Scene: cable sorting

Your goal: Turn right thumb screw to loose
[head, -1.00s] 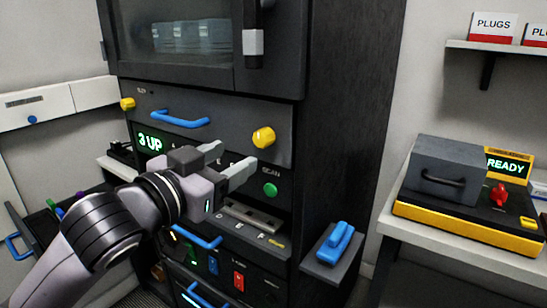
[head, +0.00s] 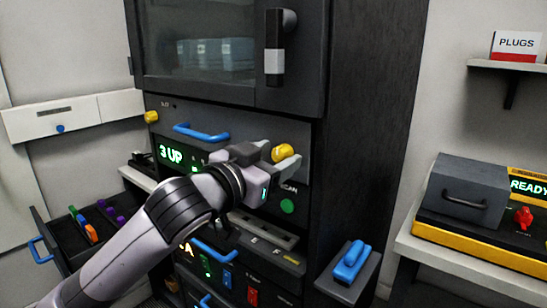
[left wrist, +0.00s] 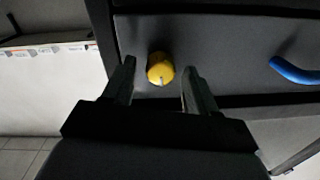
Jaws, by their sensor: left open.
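The right thumb screw (head: 283,153) is a yellow knob on the right side of the dark drawer front with the blue handle. It also shows in the left wrist view (left wrist: 160,68), between the fingertips and a little beyond them. My left gripper (head: 282,158) is open in front of the knob, its fingers on either side of it in the picture. I cannot tell whether they touch it. The left thumb screw (head: 151,117) is a similar yellow knob at the drawer's left end. My right gripper is not in view.
The blue drawer handle (head: 201,132) lies left of the gripper. A green button (head: 287,206) sits below the knob. A blue handset (head: 352,260) rests on a side shelf at the right.

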